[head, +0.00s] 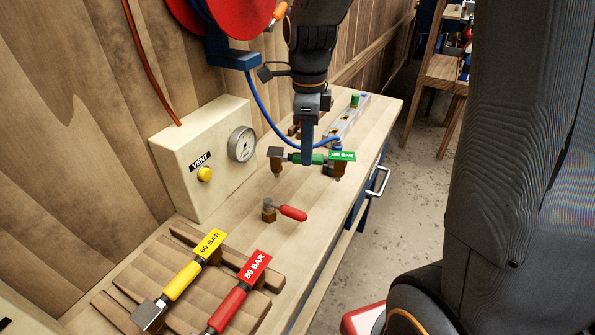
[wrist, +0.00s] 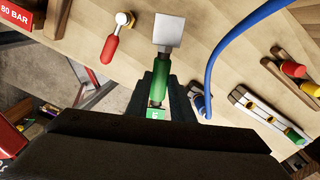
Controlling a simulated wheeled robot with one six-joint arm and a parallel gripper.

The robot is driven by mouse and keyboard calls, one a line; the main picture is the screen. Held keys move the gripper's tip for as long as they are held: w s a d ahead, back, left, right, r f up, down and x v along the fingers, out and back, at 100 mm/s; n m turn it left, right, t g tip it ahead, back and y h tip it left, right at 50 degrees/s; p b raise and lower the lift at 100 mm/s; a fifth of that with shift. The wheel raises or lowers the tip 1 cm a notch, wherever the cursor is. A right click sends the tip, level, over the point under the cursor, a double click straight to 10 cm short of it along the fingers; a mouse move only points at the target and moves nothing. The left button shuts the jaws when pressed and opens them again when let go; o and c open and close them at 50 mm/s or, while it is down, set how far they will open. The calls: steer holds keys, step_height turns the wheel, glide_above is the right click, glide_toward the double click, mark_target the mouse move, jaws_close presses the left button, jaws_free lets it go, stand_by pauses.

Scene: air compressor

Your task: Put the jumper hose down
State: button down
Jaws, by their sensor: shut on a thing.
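The green jumper hose (head: 300,158) has a grey square end piece, a brass fitting pointing down at each end and a green BAR label whose number is too small to read surely. My gripper (head: 308,158) comes down from above and is shut on its green middle. In the wrist view the green hose (wrist: 161,70) lies between my fingers (wrist: 163,85), with the grey square end above. The hose is roughly level over the wooden bench; I cannot tell whether its fittings touch the top.
A yellow 60 BAR hose (head: 184,278) and a red 80 BAR hose (head: 240,291) lie on a wooden rack (head: 188,303) at the front. A red-handled valve (head: 291,212) stands on the bench (head: 245,222). A gauge box (head: 208,160), a blue hose (head: 262,106) and a metal rail (head: 349,118) are nearby.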

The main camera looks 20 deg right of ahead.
steer(key=shift+f+p, duration=0.4)
steer(key=shift+f, duration=2.55)
steer(key=c, duration=1.6)
jaws_free()
steer(key=shift+f, duration=0.1)
steer(key=shift+o, duration=0.2)
step_height(320, 180, up, 12)
steer(key=shift+r+b, duration=0.15)
steer(key=shift+b, duration=0.85)
steer(key=shift+s, duration=0.1)
